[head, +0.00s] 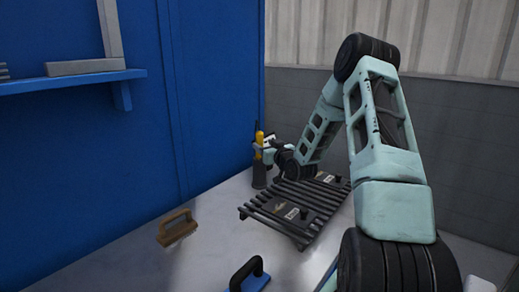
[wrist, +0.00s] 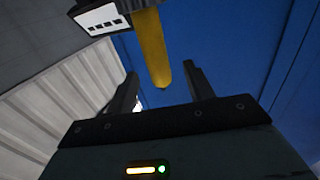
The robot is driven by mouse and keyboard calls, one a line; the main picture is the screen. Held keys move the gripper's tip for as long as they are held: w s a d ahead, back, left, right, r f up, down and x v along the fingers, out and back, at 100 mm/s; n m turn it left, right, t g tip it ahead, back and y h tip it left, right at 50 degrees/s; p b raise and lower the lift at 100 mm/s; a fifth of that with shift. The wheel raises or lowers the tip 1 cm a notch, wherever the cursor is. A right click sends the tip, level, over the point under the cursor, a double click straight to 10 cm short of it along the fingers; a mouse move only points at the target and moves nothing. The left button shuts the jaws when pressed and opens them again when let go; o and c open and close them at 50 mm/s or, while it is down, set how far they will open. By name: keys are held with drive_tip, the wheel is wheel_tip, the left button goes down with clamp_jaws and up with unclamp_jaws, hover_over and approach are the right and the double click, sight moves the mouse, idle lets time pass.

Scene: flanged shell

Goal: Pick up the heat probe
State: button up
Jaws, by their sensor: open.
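The heat probe (head: 259,137) appears to be the upright yellow tool with a dark tip, standing in a dark holder (head: 259,176) at the back of the bench, near the blue wall. My gripper (head: 267,148) is at the yellow part, which it partly hides in the head view. In the wrist view the yellow shaft (wrist: 152,48) comes down from the top edge between the two open fingers of my gripper (wrist: 162,72). There seems to be a gap on each side of it. I cannot tell whether either finger touches it.
A dark slatted rack (head: 265,213) with labelled dark blocks lies right of the holder, beneath my arm. A brown-handled tool (head: 177,228) and a blue block with a black handle (head: 250,276) lie nearer. A blue shelf (head: 75,82) juts from the left wall. Bench between them is clear.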

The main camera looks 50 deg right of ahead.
sight(262, 143)
drive_tip(key=shift+p+x, duration=0.85)
drive_tip(key=shift+x, duration=1.8)
drive_tip(key=shift+d+f, duration=0.15)
drive_tip(key=shift+d, duration=0.05)
drive_tip(key=c, duration=1.1)
